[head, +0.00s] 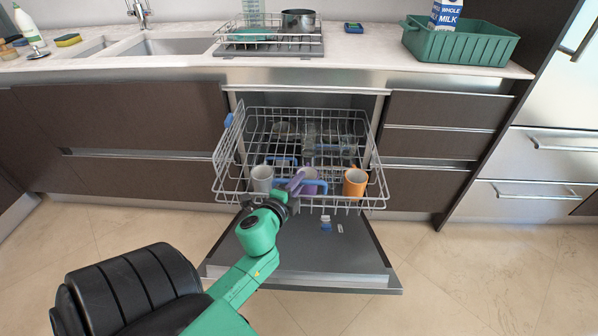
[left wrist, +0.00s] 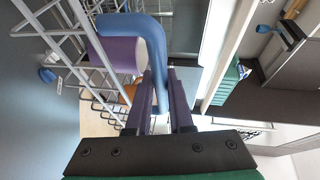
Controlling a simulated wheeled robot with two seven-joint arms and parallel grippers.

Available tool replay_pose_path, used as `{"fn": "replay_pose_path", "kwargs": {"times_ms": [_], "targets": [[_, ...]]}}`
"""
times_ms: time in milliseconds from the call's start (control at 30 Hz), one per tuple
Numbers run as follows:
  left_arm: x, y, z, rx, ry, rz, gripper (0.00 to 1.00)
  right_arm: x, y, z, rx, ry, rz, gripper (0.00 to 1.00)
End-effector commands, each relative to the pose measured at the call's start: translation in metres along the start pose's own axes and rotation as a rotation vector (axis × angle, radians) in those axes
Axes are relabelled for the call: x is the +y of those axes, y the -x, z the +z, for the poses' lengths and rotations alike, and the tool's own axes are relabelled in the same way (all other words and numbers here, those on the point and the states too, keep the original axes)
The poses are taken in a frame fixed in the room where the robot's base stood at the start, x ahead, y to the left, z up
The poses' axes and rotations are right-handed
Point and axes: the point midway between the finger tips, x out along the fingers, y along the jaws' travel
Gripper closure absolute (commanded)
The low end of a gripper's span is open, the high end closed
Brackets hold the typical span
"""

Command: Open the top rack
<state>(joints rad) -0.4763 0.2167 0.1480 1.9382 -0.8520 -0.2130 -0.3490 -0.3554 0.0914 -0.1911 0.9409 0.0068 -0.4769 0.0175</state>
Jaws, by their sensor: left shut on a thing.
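The top rack (head: 228,182) is a grey wire basket that stands out of the dishwasher, over its lowered door (head: 300,268). A blue handle (head: 320,183) is at the front of the rack; it also shows large and curved in the left wrist view (left wrist: 150,35). My left gripper (head: 297,181) is at the rack's front. Its purple fingers (left wrist: 161,85) are shut on the blue handle, which runs between them. The gripper partly hides the handle and a purple mug (head: 311,174). My right gripper is in neither view.
The rack holds a grey-white mug (head: 262,178), an orange mug (head: 355,182) and several glasses (head: 310,132). Drawers and cabinets flank the dishwasher. A sink (head: 172,46), dish rack (head: 268,50) and green crate (head: 455,46) are on the counter. Floor right of the door is clear.

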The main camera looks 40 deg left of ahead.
Motion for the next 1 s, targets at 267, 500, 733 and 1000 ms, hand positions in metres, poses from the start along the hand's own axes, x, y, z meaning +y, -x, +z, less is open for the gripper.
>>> {"fn": "replay_pose_path", "kwargs": {"times_ms": [267, 500, 733, 1000], "targets": [[0.000, 0.000, 0.000, 0.001, 0.000, 0.000, 0.50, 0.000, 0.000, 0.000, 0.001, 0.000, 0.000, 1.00], [0.000, 0.003, 0.000, 0.001, 0.001, 0.001, 0.50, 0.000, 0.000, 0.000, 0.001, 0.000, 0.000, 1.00], [0.003, 0.040, 0.000, -0.001, 0.004, 0.005, 0.50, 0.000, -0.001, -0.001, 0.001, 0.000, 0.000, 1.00], [0.003, 0.105, 0.001, -0.003, 0.004, 0.004, 0.50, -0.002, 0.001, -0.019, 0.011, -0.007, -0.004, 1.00]]}}
